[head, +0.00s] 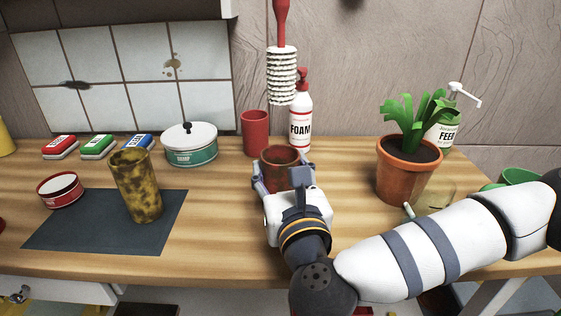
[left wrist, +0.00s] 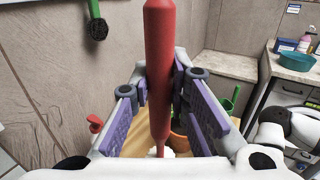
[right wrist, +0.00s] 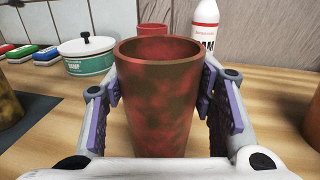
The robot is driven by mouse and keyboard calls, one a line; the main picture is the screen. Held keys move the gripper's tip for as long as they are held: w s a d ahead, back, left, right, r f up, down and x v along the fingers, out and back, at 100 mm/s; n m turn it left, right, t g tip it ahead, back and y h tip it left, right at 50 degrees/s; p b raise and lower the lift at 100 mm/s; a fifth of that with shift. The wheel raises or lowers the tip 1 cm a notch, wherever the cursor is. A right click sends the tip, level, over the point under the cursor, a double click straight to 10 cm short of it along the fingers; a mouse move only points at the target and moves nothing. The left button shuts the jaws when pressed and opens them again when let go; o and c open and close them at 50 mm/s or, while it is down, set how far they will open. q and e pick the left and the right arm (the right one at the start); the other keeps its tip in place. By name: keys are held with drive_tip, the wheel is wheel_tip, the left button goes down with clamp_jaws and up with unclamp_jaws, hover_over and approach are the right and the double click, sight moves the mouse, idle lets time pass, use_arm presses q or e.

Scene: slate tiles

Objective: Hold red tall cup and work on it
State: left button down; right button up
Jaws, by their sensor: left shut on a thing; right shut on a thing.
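A red tall cup (head: 281,176) with brown grime stands upright between the fingers of my right gripper (head: 283,182), which is shut on it. The right wrist view shows the cup (right wrist: 160,110) blotched with brown, with a finger on each side. My left gripper (left wrist: 160,82) is shut on the red handle of a brush (left wrist: 160,60). In the head view, the brush (head: 281,78) hangs with its white ringed bristles down, above and behind the cup and apart from it. The left gripper is out of the head view.
A plain red cup (head: 255,133) and a foam bottle (head: 300,122) stand behind. A potted plant (head: 405,170) is to the right. A grimy yellow cup (head: 136,187) stands on a dark mat (head: 60,233) to the left.

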sight(279, 105)
use_arm(q)
wheel_tip(279, 105, down, 19)
drive_tip(key=shift+f, duration=0.2)
idle(1.0)
idle(0.7)
drive_tip(key=shift+w, duration=0.3)
drive_tip(key=shift+r, duration=0.1)
drive_tip(key=shift+r, duration=2.4)
drive_tip(key=shift+f, duration=2.5)
drive_tip(key=shift+s, duration=0.2)
